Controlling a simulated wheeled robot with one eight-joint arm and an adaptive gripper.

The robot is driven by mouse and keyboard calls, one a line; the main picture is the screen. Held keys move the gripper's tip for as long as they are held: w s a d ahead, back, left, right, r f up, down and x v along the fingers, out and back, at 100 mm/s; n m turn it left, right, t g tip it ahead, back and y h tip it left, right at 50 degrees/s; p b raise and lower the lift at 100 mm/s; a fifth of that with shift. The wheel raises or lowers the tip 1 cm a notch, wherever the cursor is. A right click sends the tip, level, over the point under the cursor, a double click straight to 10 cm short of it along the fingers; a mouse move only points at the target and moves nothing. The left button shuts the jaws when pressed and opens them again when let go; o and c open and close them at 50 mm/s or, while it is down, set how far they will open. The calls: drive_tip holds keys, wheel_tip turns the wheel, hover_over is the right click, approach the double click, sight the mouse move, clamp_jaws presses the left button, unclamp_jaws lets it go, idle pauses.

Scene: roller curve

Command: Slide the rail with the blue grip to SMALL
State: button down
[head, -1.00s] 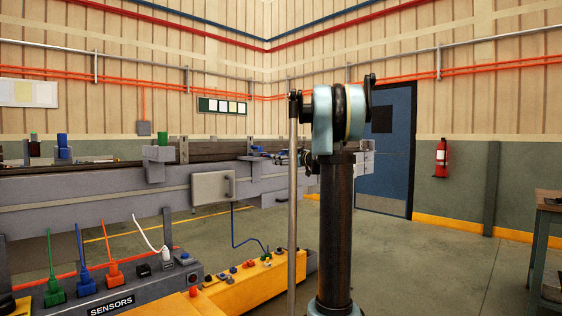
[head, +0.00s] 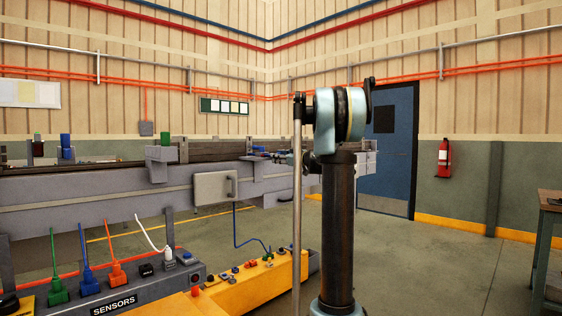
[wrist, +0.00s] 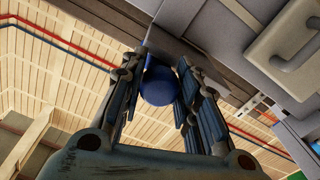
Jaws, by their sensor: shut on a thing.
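The blue grip (wrist: 158,85) shows in the wrist view as a round blue knob between my fingers. My gripper (wrist: 160,66) is shut on it, one finger on each side. The grip stands against a grey metal rail piece (wrist: 182,48) at the top of the wrist view. In the head view, the far part of the long grey bench (head: 100,206) is partly hidden behind my own arm column, and I cannot make out the hold there. No SMALL mark is readable in either view.
Other blue (head: 65,141) and green (head: 183,149) upright pieces stand along the bench. A grey box with a handle (head: 212,188) is on its front. A yellow control box (head: 255,290) and a SENSORS panel (head: 113,305) stand low in front.

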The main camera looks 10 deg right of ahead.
drive_tip(key=c, duration=1.2)
unclamp_jaws()
drive_tip(key=shift+w, duration=0.25)
drive_tip(key=shift+s, duration=0.15)
drive_tip(key=v, duration=1.1)
drive_tip(key=shift+s+d, duration=0.25)
drive_tip(key=shift+f, duration=0.1)
